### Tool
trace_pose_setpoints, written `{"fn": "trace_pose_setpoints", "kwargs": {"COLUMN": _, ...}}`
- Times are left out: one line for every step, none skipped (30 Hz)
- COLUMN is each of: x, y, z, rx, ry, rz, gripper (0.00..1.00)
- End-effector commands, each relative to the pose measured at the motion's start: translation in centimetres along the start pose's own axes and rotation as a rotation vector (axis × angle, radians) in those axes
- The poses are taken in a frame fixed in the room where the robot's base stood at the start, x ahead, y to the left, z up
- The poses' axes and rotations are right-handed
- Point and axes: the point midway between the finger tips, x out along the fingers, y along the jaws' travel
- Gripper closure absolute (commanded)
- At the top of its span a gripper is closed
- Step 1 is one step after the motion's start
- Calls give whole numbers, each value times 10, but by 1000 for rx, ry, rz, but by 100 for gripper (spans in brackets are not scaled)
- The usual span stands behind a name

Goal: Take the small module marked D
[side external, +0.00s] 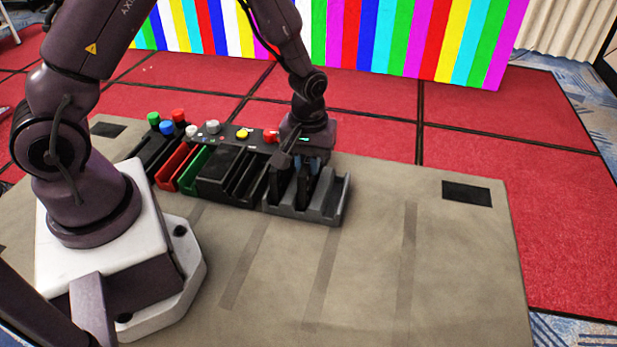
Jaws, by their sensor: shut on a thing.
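My gripper (307,163) points down over a grey slotted rack (338,208) near the middle of the table. It is shut on a dark module (305,187), which stands upright at the rack's slots; I cannot tell whether it is seated or slightly raised. Another dark module (277,186) stands just left of it in the rack. The right part of the rack looks empty. No letter can be read on any module at this size, so I cannot tell which is marked D.
Left of the rack stand a black block (217,172), a green holder (190,168) and a red holder (176,163). Behind them is a dark panel with several coloured knobs, including a yellow one (242,133). The table (380,260) is clear in front and right.

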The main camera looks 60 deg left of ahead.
Motion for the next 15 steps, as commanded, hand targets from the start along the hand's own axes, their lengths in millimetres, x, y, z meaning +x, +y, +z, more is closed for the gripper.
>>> {"fn": "trace_pose_setpoints", "kwargs": {"x": -2, "y": 0, "z": 0, "rx": 0, "ry": 1, "rz": 1, "gripper": 97}}
{"fn": "trace_pose_setpoints", "kwargs": {"x": -4, "y": 0, "z": 0, "rx": 0, "ry": 1, "rz": 1, "gripper": 97}}
{"fn": "trace_pose_setpoints", "kwargs": {"x": -6, "y": 0, "z": 0, "rx": 0, "ry": 1, "rz": 1, "gripper": 97}}
{"fn": "trace_pose_setpoints", "kwargs": {"x": -7, "y": 0, "z": 0, "rx": 0, "ry": 1, "rz": 1, "gripper": 97}}
{"fn": "trace_pose_setpoints", "kwargs": {"x": -9, "y": 0, "z": 0, "rx": 0, "ry": 1, "rz": 1, "gripper": 97}}
{"fn": "trace_pose_setpoints", "kwargs": {"x": -11, "y": 0, "z": 0, "rx": 0, "ry": 1, "rz": 1, "gripper": 97}}
{"fn": "trace_pose_setpoints", "kwargs": {"x": -13, "y": 0, "z": 0, "rx": 0, "ry": 1, "rz": 1, "gripper": 97}}
{"fn": "trace_pose_setpoints", "kwargs": {"x": -14, "y": 0, "z": 0, "rx": 0, "ry": 1, "rz": 1, "gripper": 97}}
{"fn": "trace_pose_setpoints", "kwargs": {"x": -16, "y": 0, "z": 0, "rx": 0, "ry": 1, "rz": 1, "gripper": 97}}
{"fn": "trace_pose_setpoints", "kwargs": {"x": -18, "y": 0, "z": 0, "rx": 0, "ry": 1, "rz": 1, "gripper": 97}}
{"fn": "trace_pose_setpoints", "kwargs": {"x": -19, "y": 0, "z": 0, "rx": 0, "ry": 1, "rz": 1, "gripper": 97}}
{"fn": "trace_pose_setpoints", "kwargs": {"x": -21, "y": 0, "z": 0, "rx": 0, "ry": 1, "rz": 1, "gripper": 97}}
{"fn": "trace_pose_setpoints", "kwargs": {"x": -23, "y": 0, "z": 0, "rx": 0, "ry": 1, "rz": 1, "gripper": 97}}
{"fn": "trace_pose_setpoints", "kwargs": {"x": -24, "y": 0, "z": 0, "rx": 0, "ry": 1, "rz": 1, "gripper": 97}}
{"fn": "trace_pose_setpoints", "kwargs": {"x": -26, "y": 0, "z": 0, "rx": 0, "ry": 1, "rz": 1, "gripper": 97}}
